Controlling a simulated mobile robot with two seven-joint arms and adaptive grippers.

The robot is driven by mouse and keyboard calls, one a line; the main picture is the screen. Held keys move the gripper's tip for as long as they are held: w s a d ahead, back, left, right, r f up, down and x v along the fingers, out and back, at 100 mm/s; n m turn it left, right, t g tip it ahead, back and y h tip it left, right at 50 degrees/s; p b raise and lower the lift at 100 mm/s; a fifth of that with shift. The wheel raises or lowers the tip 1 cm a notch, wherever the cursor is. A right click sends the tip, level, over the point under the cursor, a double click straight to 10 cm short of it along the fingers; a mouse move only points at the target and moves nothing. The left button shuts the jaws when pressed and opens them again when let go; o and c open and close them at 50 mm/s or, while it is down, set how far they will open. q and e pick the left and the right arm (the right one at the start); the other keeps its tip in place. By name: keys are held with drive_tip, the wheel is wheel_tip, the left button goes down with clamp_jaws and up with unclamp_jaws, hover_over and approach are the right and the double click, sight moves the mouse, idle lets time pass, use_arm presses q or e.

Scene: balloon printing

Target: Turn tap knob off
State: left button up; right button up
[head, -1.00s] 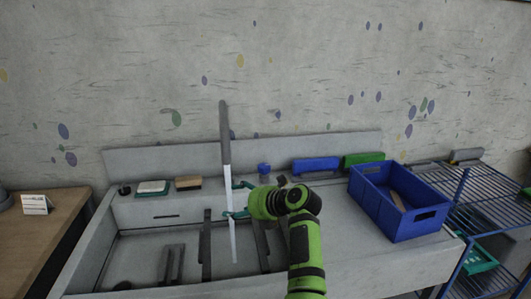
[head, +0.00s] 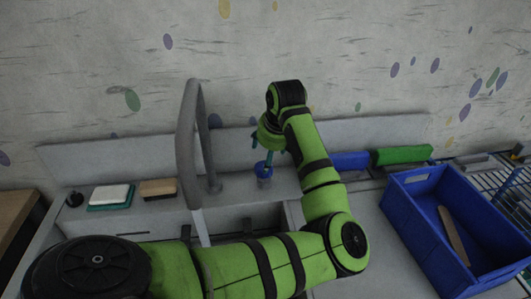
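The grey tap (head: 188,135) is a tall bent pipe standing behind the sink. A pale strip (head: 201,226) runs down below its spout end and looks like water. The arm hides much of the sink. My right gripper is not in view.
A blue crate (head: 405,222) holding a flat brown piece stands at right. A white block on a teal tray (head: 110,206) and a brown block (head: 158,189) lie on the left ledge. A green box (head: 402,155) and a blue box (head: 350,161) sit behind the crate.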

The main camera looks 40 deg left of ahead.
sight(259, 166)
use_arm(q)
drive_tip(key=x, duration=0.1)
drive_tip(key=p+x, duration=0.1)
drive_tip(key=x, duration=0.1)
drive_tip(key=shift+s+f, duration=0.3)
drive_tip(key=shift+s, duration=0.05)
drive_tip(key=shift+p+x, duration=0.3)
drive_tip(key=shift+x, duration=0.75)
drive_tip(key=shift+w+a+f, duration=0.15)
drive_tip(key=shift+w+f, duration=0.05)
drive_tip(key=c, duration=1.1)
drive_tip(key=shift+r, duration=0.15)
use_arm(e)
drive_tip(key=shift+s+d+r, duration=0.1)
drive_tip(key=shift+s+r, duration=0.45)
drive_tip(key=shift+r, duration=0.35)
